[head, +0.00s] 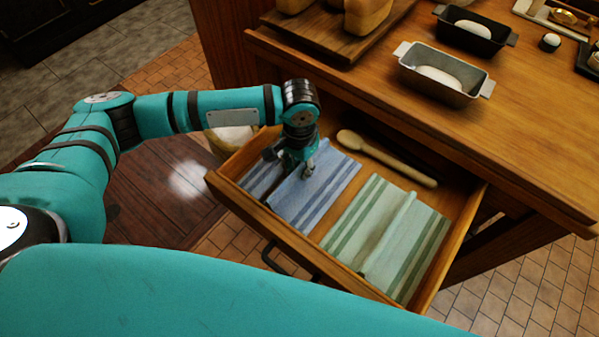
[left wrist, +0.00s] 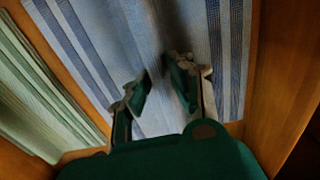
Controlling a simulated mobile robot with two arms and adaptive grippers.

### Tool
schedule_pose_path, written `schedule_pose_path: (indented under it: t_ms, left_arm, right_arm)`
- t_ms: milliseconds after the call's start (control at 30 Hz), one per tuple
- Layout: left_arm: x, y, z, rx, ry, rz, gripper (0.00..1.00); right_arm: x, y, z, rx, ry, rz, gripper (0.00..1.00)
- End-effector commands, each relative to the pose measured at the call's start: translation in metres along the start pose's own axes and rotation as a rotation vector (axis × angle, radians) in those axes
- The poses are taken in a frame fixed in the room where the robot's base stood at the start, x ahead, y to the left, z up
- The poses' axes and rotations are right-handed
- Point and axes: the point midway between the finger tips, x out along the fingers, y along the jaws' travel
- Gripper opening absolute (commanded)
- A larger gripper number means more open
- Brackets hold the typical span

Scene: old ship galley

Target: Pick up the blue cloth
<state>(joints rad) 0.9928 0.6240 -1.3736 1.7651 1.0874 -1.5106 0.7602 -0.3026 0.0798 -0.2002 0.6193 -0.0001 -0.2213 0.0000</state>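The blue cloth (head: 325,196), with darker blue stripes, lies flat in the open drawer (head: 375,287), in its left part. It fills much of the left wrist view (left wrist: 210,25). My left gripper (head: 295,170) points down at the middle of the blue cloth and hides part of it. In the left wrist view its two fingers (left wrist: 159,88) are apart, with blue cloth showing between and beyond them. I cannot tell whether the fingertips touch the cloth. My right gripper is not in view.
A green striped cloth (head: 357,222) with a raised fold lies right of the blue one. A wooden spoon (head: 390,160) lies along the drawer's back. The counter (head: 530,120) above overhangs the drawer and holds a grey loaf pan (head: 430,85), a black pan (head: 480,42) and a board (head: 325,42).

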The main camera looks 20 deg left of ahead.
Motion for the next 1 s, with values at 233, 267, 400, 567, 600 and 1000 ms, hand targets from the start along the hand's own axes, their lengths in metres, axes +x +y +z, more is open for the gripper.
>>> schedule_pose_path:
  t_ms: [233, 267, 400, 567, 600, 1000]
  left_arm:
    - [0.000, 0.000, 0.000, 0.000, 0.000, 0.000, 0.00]
    - [0.000, 0.000, 0.000, 0.000, 0.001, 0.000, 0.00]
    - [-0.001, 0.000, 0.000, 0.000, 0.001, 0.000, 0.00]
    - [-0.007, 0.000, -0.001, 0.000, 0.003, 0.001, 0.00]
    - [-0.012, 0.000, -0.001, 0.000, 0.004, 0.001, 0.00]
    - [-0.086, 0.000, -0.001, 0.000, 0.002, 0.001, 0.00]
  right_arm:
    - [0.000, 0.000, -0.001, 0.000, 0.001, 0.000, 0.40]
    - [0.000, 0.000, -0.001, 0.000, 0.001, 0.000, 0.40]
    - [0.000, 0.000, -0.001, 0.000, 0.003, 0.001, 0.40]
    - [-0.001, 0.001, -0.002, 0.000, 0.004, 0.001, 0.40]
    - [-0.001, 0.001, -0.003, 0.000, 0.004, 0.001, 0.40]
    - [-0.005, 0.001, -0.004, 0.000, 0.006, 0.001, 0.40]
